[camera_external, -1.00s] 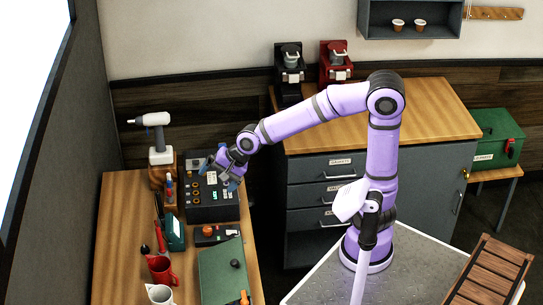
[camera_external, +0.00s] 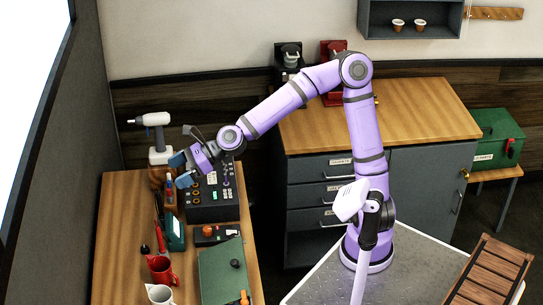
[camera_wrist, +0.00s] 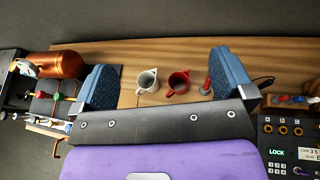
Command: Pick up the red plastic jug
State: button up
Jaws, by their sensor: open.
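The red jug (camera_external: 162,268) stands upright on the wooden bench at the lower left of the external view, just behind a white jug (camera_external: 159,294). In the wrist view the red jug (camera_wrist: 179,82) shows between my fingers, with the white jug (camera_wrist: 147,81) to its left. My gripper (camera_external: 178,171) is open and empty, with blue finger pads. It is above the far part of the bench, near the control panel, well apart from the red jug. In the wrist view my gripper (camera_wrist: 158,85) has its two fingers wide apart.
A green mat (camera_external: 222,270) is right of the jugs.

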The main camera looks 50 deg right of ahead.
send_near(159, 269)
notch_tip(159, 269, up, 5)
jog(key=s, duration=0.3)
jog(key=x, duration=1)
jog(key=shift+s+a+f, duration=0.15)
jog(key=shift+a+f, duration=0.2)
jog(key=shift+a, duration=0.05)
jog(key=shift+w+a+f, duration=0.25)
jog(key=shift+w+a, duration=0.1)
jog(key=shift+a, duration=0.05)
jog(key=c, duration=1.1)
